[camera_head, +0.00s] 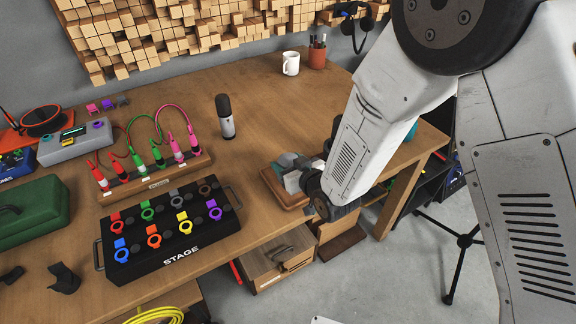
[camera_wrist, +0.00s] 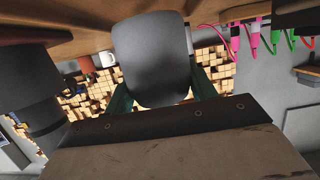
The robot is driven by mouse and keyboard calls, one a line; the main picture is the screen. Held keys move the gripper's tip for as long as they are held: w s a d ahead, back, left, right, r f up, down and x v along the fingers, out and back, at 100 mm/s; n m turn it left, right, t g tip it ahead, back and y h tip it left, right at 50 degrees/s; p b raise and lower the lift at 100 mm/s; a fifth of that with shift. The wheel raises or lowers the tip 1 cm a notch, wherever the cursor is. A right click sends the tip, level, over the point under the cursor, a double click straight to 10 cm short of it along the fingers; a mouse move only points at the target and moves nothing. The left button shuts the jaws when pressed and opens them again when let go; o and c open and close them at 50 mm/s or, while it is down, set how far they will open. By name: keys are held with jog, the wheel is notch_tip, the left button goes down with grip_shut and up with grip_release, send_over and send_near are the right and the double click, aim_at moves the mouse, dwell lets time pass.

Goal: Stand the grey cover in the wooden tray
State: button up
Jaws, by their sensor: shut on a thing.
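The grey cover (camera_wrist: 152,60) is a smooth rounded panel in the wrist view. My gripper (camera_wrist: 162,86) is shut on it, with a green finger at each side. In the head view the small wooden tray (camera_head: 288,200) is at the table's front right edge. My wrist (camera_head: 318,190) is right beside it and hides part of it. Small grey and white shapes (camera_head: 289,163) show at the tray, and I cannot tell whether the cover touches it.
A black STAGE pedal box (camera_head: 172,244), a cable rack (camera_head: 155,184) and a standing microphone (camera_head: 225,118) are left of the tray. A white mug (camera_head: 291,63) and pen cup (camera_head: 317,55) stand at the back. An open drawer (camera_head: 277,262) is below. The table's middle is clear.

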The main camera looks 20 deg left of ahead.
jog(key=shift+f, duration=0.85)
jog(key=o, duration=1)
jog(key=shift+f, duration=0.15)
jog(key=shift+c, duration=0.2)
jog(key=shift+r, duration=0.2)
jog(key=v, duration=1.2)
